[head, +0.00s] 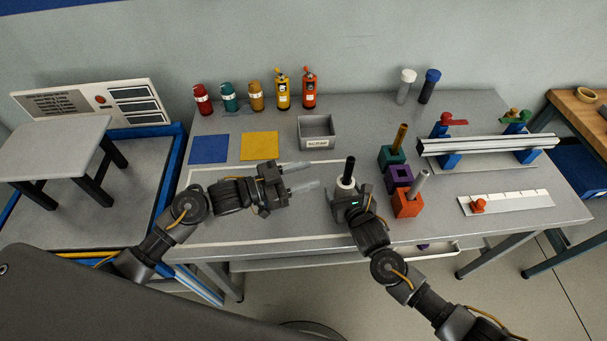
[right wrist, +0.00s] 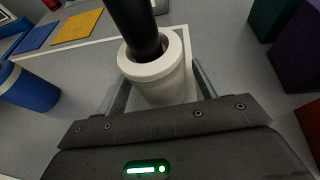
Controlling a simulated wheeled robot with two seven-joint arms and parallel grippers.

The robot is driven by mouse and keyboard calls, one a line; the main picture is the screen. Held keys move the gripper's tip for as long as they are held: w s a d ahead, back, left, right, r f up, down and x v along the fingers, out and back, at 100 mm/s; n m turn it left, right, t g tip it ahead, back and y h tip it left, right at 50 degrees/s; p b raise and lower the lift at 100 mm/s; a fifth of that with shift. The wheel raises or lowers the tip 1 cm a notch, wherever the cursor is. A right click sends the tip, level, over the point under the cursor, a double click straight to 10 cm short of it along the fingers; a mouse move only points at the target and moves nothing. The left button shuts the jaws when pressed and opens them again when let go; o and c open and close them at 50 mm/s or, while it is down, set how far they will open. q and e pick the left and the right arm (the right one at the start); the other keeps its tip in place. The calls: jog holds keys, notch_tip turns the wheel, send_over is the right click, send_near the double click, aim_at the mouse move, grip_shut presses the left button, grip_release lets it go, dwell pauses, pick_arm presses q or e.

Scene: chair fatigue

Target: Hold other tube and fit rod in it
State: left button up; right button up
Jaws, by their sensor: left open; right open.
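A white tube (head: 345,184) stands near the table's front middle, with a black rod (head: 349,168) standing up out of its top. In the right wrist view the black rod (right wrist: 137,28) sits inside the mouth of the white tube (right wrist: 158,75). My right gripper (head: 347,192) is open, with its fingers on either side of the tube; whether they touch it is unclear. The tube's foot is hidden. My left gripper (head: 303,177) is open and empty, left of the tube, its fingers pointing right towards it. Two capped tubes, white (head: 405,86) and blue (head: 430,86), stand at the back.
Green (head: 391,160), purple (head: 399,179) and orange (head: 407,203) blocks stand close right of my right gripper; green and orange hold rods. A grey bin (head: 317,143) stands behind. A blue cylinder (right wrist: 30,88) shows at left in the wrist view. A rail fixture (head: 488,145) stands right.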

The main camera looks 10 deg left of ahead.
jog(key=v, duration=1.1)
jog(key=shift+s+r, duration=0.1)
jog(key=shift+r, duration=0.05)
